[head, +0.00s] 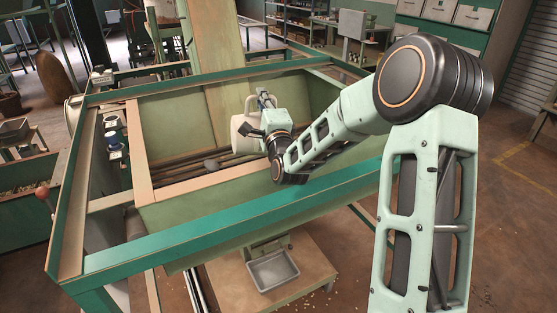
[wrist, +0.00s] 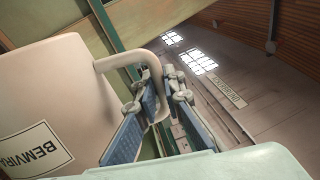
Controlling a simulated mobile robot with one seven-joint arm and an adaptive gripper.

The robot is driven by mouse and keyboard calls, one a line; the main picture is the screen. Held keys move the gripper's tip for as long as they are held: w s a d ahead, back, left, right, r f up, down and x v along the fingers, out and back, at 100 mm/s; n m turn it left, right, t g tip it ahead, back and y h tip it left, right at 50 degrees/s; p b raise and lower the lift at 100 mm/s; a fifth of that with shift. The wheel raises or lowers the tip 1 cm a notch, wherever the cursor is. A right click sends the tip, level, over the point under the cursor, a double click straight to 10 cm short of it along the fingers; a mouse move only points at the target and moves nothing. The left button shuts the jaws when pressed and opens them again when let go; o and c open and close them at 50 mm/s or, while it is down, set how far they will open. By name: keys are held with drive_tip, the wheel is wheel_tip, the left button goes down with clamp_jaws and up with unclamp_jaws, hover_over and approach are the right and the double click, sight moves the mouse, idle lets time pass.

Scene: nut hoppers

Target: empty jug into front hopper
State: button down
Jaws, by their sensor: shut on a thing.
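A cream jug (head: 243,134) is held over the open hopper (head: 190,205), a pale green bin inside a darker green frame. In the wrist view the jug (wrist: 45,100) fills the left side, with a label reading BEMVIRA and a curved handle. My gripper (wrist: 163,110) has its blue-padded fingers around that handle. In the head view my gripper (head: 265,100) is small and partly hidden by my wrist. The jug's mouth and contents are not visible. I cannot tell its exact tilt from the wrist view, as that camera is itself rolled.
Dark bars run across the hopper's inside. A red-knobbed lever (head: 42,192) stands at left.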

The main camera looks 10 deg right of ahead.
drive_tip(key=shift+w+d+r+m+h+b, duration=0.15)
drive_tip(key=shift+d+m+h+b, duration=0.25)
drive_tip(key=shift+d+m, duration=1.15)
drive_tip(key=shift+w+d+r, duration=0.1)
drive_tip(key=shift+d, duration=0.5)
